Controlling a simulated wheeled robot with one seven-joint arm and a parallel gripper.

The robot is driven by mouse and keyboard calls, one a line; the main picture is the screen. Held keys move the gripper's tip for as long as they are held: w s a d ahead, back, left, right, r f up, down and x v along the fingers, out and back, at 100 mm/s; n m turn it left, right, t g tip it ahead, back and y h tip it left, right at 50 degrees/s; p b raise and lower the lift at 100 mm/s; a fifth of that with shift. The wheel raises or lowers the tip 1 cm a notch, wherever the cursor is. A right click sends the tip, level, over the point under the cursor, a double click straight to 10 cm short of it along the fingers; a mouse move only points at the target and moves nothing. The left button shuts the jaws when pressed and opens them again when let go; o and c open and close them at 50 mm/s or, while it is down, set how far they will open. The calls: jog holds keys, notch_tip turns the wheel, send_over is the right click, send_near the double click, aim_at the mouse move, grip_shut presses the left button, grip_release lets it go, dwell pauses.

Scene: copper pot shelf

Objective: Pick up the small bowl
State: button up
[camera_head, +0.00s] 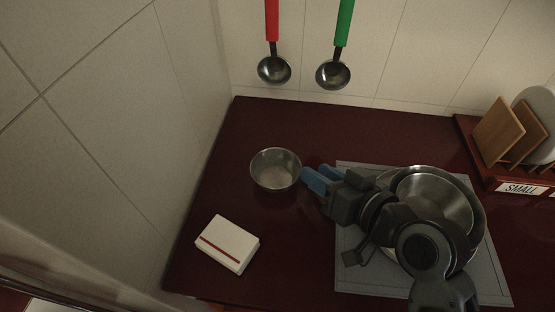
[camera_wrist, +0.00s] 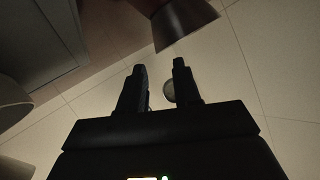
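The small bowl (camera_head: 275,170) is metal and stands upright on the dark red counter, left of the grey mat. My gripper (camera_head: 310,177) has blue fingertips just right of the bowl's rim in the head view; whether they touch it or hang above the counter, I cannot tell. In the wrist view the two dark fingers of my gripper (camera_wrist: 160,72) stand apart. A small round greyish thing (camera_wrist: 169,92) shows partly beside the right finger; I cannot tell what it is. I see nothing held.
A large metal pan (camera_head: 436,195) lies on the grey mat (camera_head: 497,283), partly behind my arm. A white box with a red stripe (camera_head: 227,243) lies front left. Red-handled (camera_head: 274,69) and green-handled (camera_head: 333,75) ladles hang at the back wall. A rack labelled SMALL (camera_head: 470,133) stands right.

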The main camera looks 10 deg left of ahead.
aim_at(276, 174)
jog(key=p+x, duration=0.1)
jog(key=x, duration=0.6)
jog(key=shift+w, duration=0.35)
jog(key=shift+c, duration=0.2)
grip_shut()
